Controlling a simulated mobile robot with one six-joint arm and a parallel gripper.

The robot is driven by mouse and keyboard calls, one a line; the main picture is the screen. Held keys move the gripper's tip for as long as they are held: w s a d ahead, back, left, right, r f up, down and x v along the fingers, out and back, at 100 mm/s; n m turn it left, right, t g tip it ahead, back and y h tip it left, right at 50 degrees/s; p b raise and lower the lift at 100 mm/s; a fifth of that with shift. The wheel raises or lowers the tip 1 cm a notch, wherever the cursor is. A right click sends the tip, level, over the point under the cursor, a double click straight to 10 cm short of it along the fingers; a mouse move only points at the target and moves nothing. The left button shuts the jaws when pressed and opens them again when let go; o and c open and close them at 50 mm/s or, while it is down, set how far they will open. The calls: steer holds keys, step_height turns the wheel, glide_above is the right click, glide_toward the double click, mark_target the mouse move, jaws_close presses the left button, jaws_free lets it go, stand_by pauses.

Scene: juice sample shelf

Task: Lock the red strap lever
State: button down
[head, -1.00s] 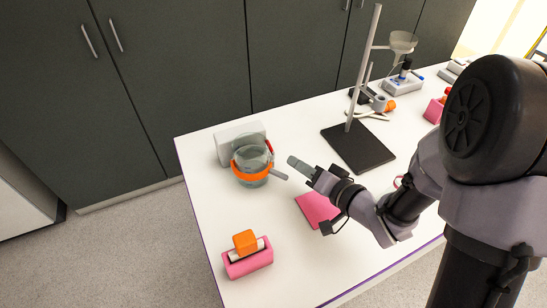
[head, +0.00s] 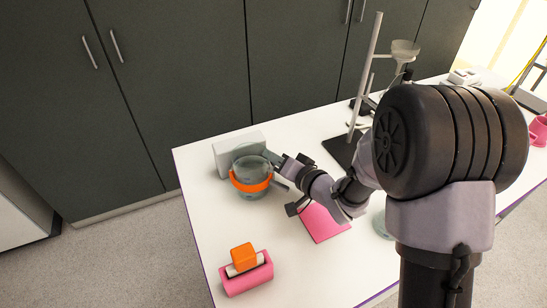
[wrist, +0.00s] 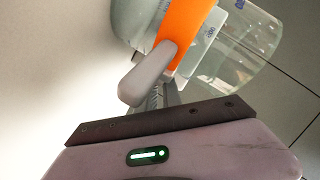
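The glass jar (head: 250,167) stands on the table with an orange strap (head: 251,185) around it. The red lever does not show now; my gripper covers the jar's right side in the head view. My gripper (head: 273,158) is at the jar's upper right, fingers together, nothing seen between them. Contact with the lever cannot be told.
A pale box (head: 228,148) stands right behind the jar. A pink holder (head: 247,273) with an orange block (head: 244,256) is at the front left. A pink mat (head: 325,225) lies below my arm. A lab stand (head: 364,80) rises behind it.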

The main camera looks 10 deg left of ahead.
steer(key=shift+r+n+g+y+p, duration=0.2)
steer(key=shift+n+g+y+p, duration=0.2)
steer(key=shift+n+g+p, duration=0.15)
steer(key=shift+a+f, duration=0.15)
steer(key=shift+f, duration=0.05)
steer(key=c, duration=1.8)
jaws_free()
steer(key=shift+p+v, duration=2.7)
steer(key=shift+v, duration=6.05)
steer(key=shift+w, duration=0.15)
